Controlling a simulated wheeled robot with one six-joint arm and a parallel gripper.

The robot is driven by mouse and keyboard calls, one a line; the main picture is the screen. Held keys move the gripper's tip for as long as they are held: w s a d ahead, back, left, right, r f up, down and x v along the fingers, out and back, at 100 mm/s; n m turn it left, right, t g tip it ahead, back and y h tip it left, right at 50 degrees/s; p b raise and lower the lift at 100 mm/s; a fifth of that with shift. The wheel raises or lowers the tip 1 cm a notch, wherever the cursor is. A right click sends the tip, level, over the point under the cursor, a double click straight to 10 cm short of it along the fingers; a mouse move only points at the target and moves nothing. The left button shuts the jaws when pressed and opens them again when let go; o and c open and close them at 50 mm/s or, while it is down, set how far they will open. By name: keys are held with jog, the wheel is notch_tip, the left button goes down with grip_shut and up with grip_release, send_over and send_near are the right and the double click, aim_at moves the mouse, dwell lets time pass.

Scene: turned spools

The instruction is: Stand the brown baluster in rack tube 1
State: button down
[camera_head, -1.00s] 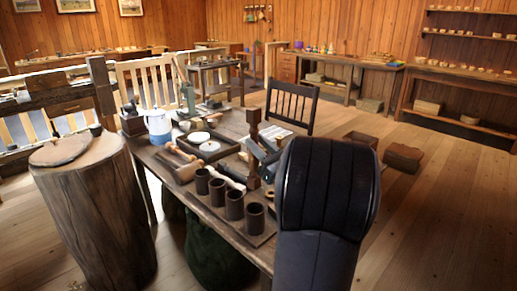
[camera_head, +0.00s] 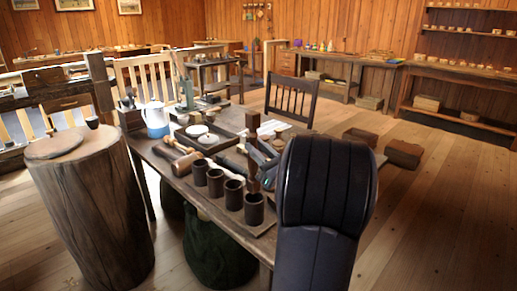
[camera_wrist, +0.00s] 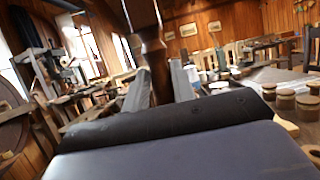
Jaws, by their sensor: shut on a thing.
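The brown baluster (camera_head: 253,125) stands about upright in my gripper (camera_head: 262,158), over the right end of the rack. In the wrist view its dark shaft (camera_wrist: 152,50) runs between the two grey fingers (camera_wrist: 160,88), which are shut on it. The rack (camera_head: 268,226) holds a row of dark open tubes on the table's near edge. The nearest tube (camera_head: 254,209) is just below the baluster's lower end in the picture. I cannot tell whether that end is behind, above or inside a tube. No tube numbers are legible.
A mallet (camera_head: 188,163) lies left of the tubes. A tray (camera_head: 207,146) with pale discs and a blue-white jug (camera_head: 156,120) stand farther back. A wooden stump (camera_head: 92,205) is at left, a chair (camera_head: 292,100) behind the table. Floor at right is mostly clear.

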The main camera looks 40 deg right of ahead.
jog(key=shift+s+f+b, duration=0.1)
jog(key=shift+f+b, duration=0.35)
dwell(0.7)
jog(key=shift+f+b, duration=0.4)
jog(key=shift+f, duration=0.05)
jog(key=shift+f, duration=0.1)
jog(key=shift+f+b, duration=1)
jog(key=shift+f, duration=0.2)
jog(key=shift+f, duration=0.1)
notch_tip(320, 180, down, 3)
jog(key=shift+r+b, duration=0.1)
jog(key=shift+b, duration=1.1)
jog(key=c, duration=1.1)
grip_release()
